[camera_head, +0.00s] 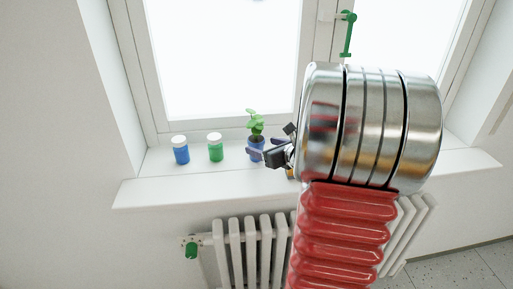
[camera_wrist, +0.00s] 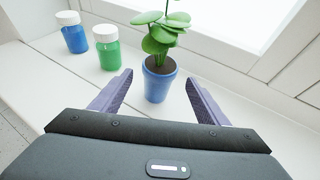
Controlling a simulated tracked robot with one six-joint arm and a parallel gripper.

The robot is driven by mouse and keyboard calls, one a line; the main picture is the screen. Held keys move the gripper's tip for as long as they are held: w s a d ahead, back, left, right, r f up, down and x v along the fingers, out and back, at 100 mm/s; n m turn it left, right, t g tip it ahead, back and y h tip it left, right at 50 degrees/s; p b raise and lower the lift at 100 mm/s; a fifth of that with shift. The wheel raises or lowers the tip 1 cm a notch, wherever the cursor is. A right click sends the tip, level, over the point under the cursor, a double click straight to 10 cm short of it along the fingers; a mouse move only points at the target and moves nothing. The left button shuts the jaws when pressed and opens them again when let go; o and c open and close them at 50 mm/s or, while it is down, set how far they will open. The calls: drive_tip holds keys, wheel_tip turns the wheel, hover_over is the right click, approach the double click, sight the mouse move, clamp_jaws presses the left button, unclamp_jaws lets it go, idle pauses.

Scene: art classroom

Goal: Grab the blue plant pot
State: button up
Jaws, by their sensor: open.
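The blue plant pot (camera_wrist: 157,84) holds dark soil and a green leafy plant (camera_wrist: 163,32). It stands upright on the white window sill. In the head view the pot (camera_head: 256,153) is partly covered by my gripper (camera_head: 262,157). In the wrist view my gripper (camera_wrist: 157,98) is open, with one purple finger on each side of the pot's lower part. The pot shows beyond and between the fingertips, with gaps on both sides. I cannot tell how far the pot reaches in between the fingers.
A blue paint jar (camera_head: 181,150) and a green paint jar (camera_head: 215,147), both with white lids, stand left of the pot on the sill (camera_head: 150,191). The window (camera_head: 225,60) is behind. A white radiator (camera_head: 250,250) is below the sill. Bare sill shows at the far left.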

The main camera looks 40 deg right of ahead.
sight(256, 122)
drive_tip(key=shift+x, duration=2.6)
drive_tip(key=shift+a+r, duration=0.1)
drive_tip(key=shift+r, duration=0.05)
drive_tip(key=shift+c, duration=0.4)
drive_tip(key=c, duration=1.3)
drive_tip(key=shift+o, duration=0.2)
drive_tip(key=shift+r, duration=0.2)
wheel_tip(256, 122, up, 10)
drive_tip(key=shift+f, duration=0.15)
